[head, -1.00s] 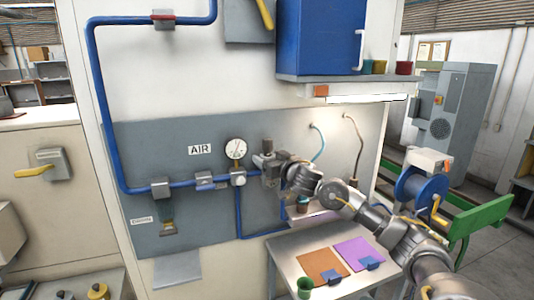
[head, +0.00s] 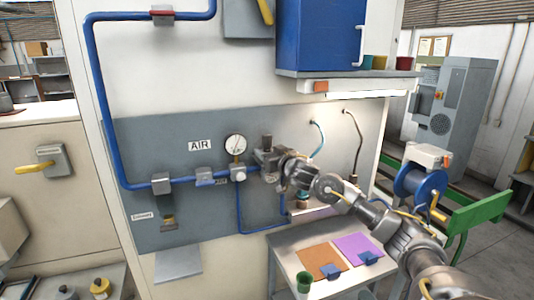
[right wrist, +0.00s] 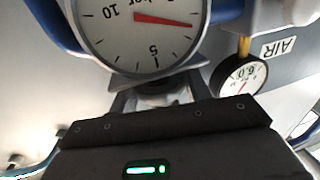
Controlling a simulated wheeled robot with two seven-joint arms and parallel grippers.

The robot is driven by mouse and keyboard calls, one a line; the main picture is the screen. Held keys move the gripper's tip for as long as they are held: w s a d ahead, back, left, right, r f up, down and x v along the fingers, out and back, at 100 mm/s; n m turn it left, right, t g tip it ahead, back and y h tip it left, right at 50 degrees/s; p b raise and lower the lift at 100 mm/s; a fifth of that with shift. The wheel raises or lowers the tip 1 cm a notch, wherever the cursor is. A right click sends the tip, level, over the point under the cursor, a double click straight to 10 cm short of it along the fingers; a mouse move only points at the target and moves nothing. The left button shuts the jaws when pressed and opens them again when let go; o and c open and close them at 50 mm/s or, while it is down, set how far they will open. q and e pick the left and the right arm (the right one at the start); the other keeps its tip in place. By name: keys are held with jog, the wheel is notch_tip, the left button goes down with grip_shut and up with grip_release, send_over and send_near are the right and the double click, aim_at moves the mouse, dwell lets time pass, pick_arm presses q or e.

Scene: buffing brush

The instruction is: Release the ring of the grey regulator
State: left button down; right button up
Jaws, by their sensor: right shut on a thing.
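The grey regulator (head: 267,142) sits on the blue air pipe, right of the round wall gauge (head: 237,145). In the head view my right gripper (head: 270,159) reaches it from the right and covers much of it. In the right wrist view the gripper (right wrist: 160,100) is shut on a grey part just below a large dial (right wrist: 145,30) with a red needle. I take this part for the regulator's ring, but it is mostly hidden. The smaller wall gauge also shows in the right wrist view (right wrist: 243,78). My left gripper is not in view.
The blue pipe (head: 103,140) runs along the grey wall panel, with other fittings left of the gauge. Below stands a small table (head: 285,262) with orange and purple sheets and a green cup (head: 304,285). A blue cabinet (head: 318,38) hangs above.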

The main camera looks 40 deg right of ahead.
notch_tip(320, 180, up, 2)
jog(key=shift+r+p, duration=0.1)
jog(key=shift+p, duration=0.9)
jog(key=shift+d, duration=0.1)
jog(key=o, duration=1.4)
jog(key=shift+s+f+b, duration=0.15)
jog(key=shift+f+b, duration=0.1)
jog(key=shift+b, duration=0.05)
jog(key=shift+s+a+r+b, duration=0.1)
jog(key=shift+s+a+b, duration=0.35)
jog(key=shift+s, duration=1.3)
jog(key=shift+s+a+f+b, duration=0.1)
jog(key=shift+s+b, duration=0.6)
jog(key=shift+s, duration=1)
jog(key=shift+s+a+r+b, duration=0.1)
jog(key=shift+s+a+b, duration=0.35)
jog(key=shift+s, duration=1.3)
jog(key=shift+d, duration=0.15)
